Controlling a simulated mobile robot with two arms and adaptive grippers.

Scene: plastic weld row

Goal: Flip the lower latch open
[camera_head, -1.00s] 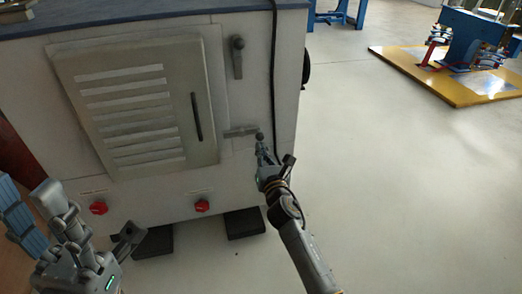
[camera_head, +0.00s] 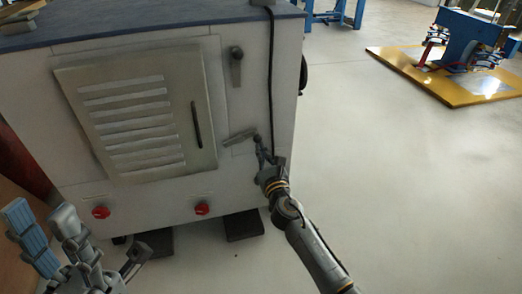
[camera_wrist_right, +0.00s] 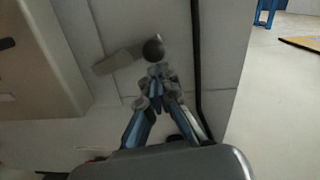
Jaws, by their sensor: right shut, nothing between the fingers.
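The lower latch (camera_head: 239,137) is a grey bar on the cabinet's front right. It points left and tilts, its left end lower. It also shows in the right wrist view (camera_wrist_right: 118,61), with a dark round knob (camera_wrist_right: 153,49) at its right end. My right gripper (camera_head: 261,150) is shut and empty just below the knob. Its fingertips (camera_wrist_right: 157,72) are close together in the wrist view; whether they touch the knob I cannot tell. My left gripper (camera_head: 48,222) is at the lower left, its fingers apart with nothing between them, away from the latch.
The upper latch (camera_head: 236,66) hangs vertically above. A louvred door (camera_head: 140,155) with a black handle (camera_head: 196,124) is left of the latches. A black cable (camera_head: 271,90) runs down close to the right gripper. Red knobs (camera_head: 201,208) sit low on the cabinet.

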